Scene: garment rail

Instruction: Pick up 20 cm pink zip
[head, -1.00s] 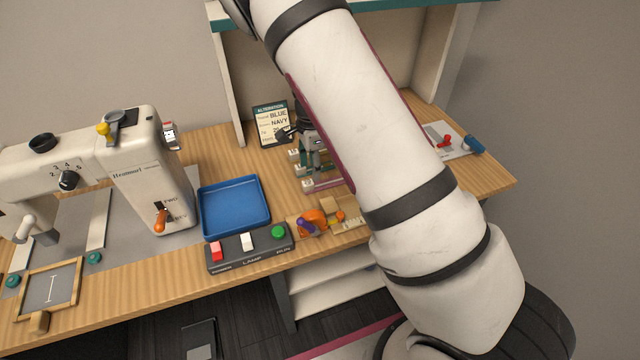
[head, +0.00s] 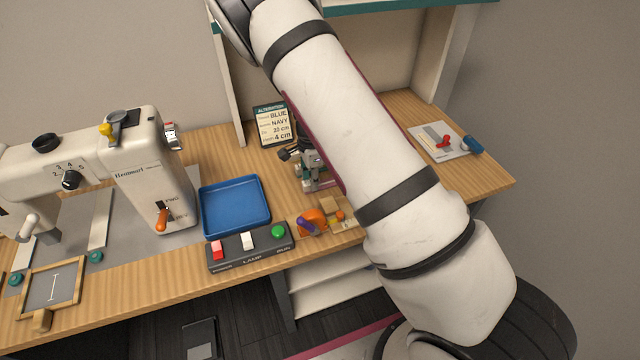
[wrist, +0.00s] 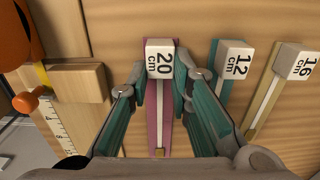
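The pink zip (wrist: 160,118) lies on the wooden table in the wrist view. A white block marked "20 cm" (wrist: 159,58) is at its far end, and a small brass piece sits at its near end. My gripper (wrist: 161,75) is over the zip, with one teal finger on each side of it near the white block. The fingers look apart, with pink tape showing between them. Whether a fingertip touches the block is not clear. In the head view my gripper (head: 312,165) is low at the table, partly hidden by my arm.
To the right in the wrist view are a teal "12 cm" zip (wrist: 234,60) and an olive "16 cm" zip (wrist: 293,64). A wooden block (wrist: 80,82) and tape measure (wrist: 60,125) are on the left. A blue tray (head: 235,207) and lamp switch box (head: 250,246) stand nearby.

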